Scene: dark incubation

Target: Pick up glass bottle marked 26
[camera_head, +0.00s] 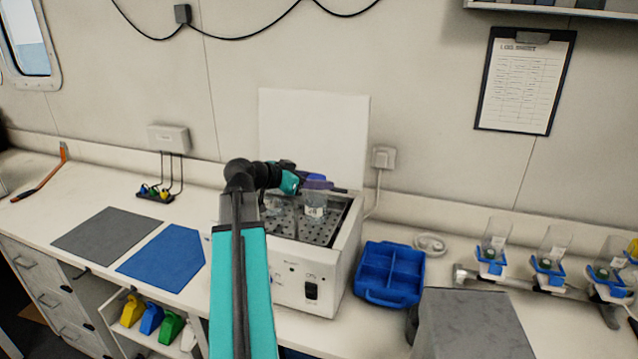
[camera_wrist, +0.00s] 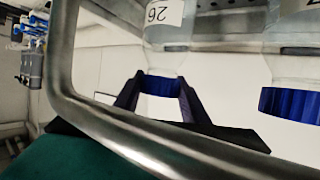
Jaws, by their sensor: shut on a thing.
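The glass bottle marked 26 (camera_wrist: 165,38) is clear, with a white label and a blue cap (camera_wrist: 161,86); the wrist picture shows it upside down. My gripper (camera_wrist: 160,92) is shut on it around its cap and neck. In the head view my gripper (camera_head: 318,185) is at the top of a labelled bottle (camera_head: 314,206) in the open white incubator (camera_head: 292,284). I cannot tell whether the bottle is clear of the perforated floor (camera_head: 300,229). A second blue-capped bottle (camera_wrist: 290,102) stands beside it.
The incubator's raised white lid (camera_head: 315,125) stands behind my gripper. A blue divided tray (camera_head: 390,273) is on the bench to the right, with several clear vessels in blue holders (camera_head: 491,258) further right. Grey (camera_head: 107,236) and blue mats (camera_head: 165,257) lie left.

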